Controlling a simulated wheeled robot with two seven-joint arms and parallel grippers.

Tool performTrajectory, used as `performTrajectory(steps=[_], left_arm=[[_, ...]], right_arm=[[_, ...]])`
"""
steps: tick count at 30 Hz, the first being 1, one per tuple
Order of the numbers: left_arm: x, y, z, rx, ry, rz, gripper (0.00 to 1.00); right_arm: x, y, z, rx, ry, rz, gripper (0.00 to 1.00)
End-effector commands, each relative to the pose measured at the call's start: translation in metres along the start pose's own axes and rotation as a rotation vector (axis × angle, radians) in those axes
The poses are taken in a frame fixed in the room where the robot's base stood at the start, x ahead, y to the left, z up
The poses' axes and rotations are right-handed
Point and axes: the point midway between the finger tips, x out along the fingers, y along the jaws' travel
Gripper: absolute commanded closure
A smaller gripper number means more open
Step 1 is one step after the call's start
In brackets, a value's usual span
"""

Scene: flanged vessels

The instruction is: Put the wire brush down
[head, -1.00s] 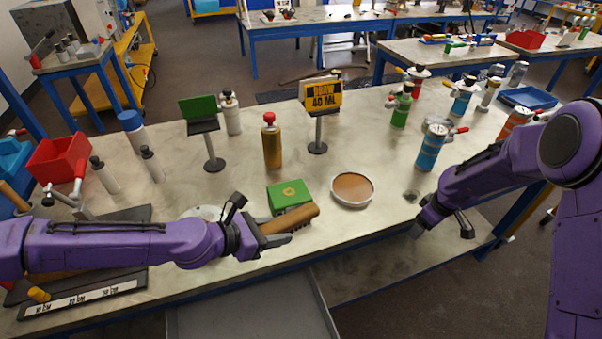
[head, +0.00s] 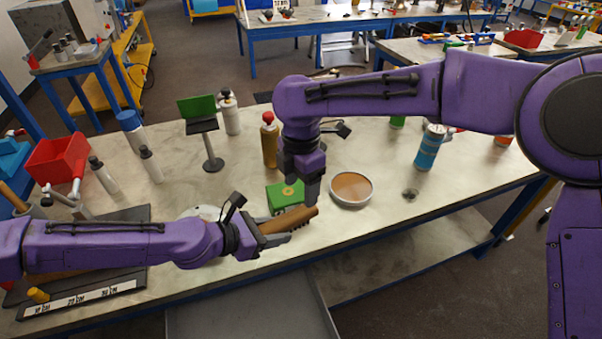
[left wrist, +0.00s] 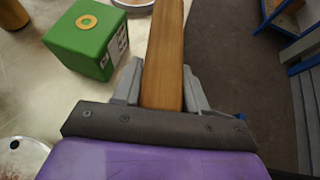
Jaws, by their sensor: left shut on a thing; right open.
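The wire brush (head: 292,219) has a brown wooden handle and lies in my left gripper (head: 280,236), which is shut on it near the table's front edge. In the left wrist view the brush's wooden back (left wrist: 163,55) runs straight out between the two grey fingers (left wrist: 162,88). Its bristles are hidden there, and I cannot tell whether it touches the table. My right gripper (head: 312,190) is open, pointing down just above the brush's far end and beside the green box (head: 284,195). Its fingers are partly hidden by its own wrist.
A round dish with brown contents (head: 351,189) stands right of the green box. A gold bottle with a red cap (head: 269,145) and a green sign stand (head: 211,150) are behind. A blue can (head: 430,148) is at the right. Bare tabletop (head: 385,215) lies right of the dish.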

Motion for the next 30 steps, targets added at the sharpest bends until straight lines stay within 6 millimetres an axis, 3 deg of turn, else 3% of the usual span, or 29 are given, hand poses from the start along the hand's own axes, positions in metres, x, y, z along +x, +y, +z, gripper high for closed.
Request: performTrajectory(steps=[6, 10, 15, 23, 28, 30], left_arm=[[0.0, 0.0, 0.001, 0.0, -0.001, 0.0, 1.0], [0.0, 0.0, 0.001, 0.001, -0.001, 0.0, 1.0], [0.0, 0.0, 0.001, 0.001, -0.001, 0.0, 1.0], [0.0, 0.0, 0.001, 0.001, -0.001, -0.001, 1.0], [0.0, -0.001, 0.001, 0.002, -0.001, -0.002, 1.0], [0.0, -0.001, 0.001, 0.003, -0.001, -0.004, 1.0]], right_arm=[[0.052, -0.001, 0.0, 0.0, 0.002, -0.005, 0.32], [0.074, -0.001, 0.0, 0.002, 0.003, -0.003, 0.32], [0.087, -0.001, 0.0, 0.002, 0.002, -0.001, 0.32], [0.088, 0.0, 0.0, 0.003, 0.002, 0.0, 0.32], [0.088, 0.0, 0.0, 0.003, 0.002, 0.001, 0.87], [0.088, 0.0, 0.0, 0.004, 0.002, 0.001, 0.9]])
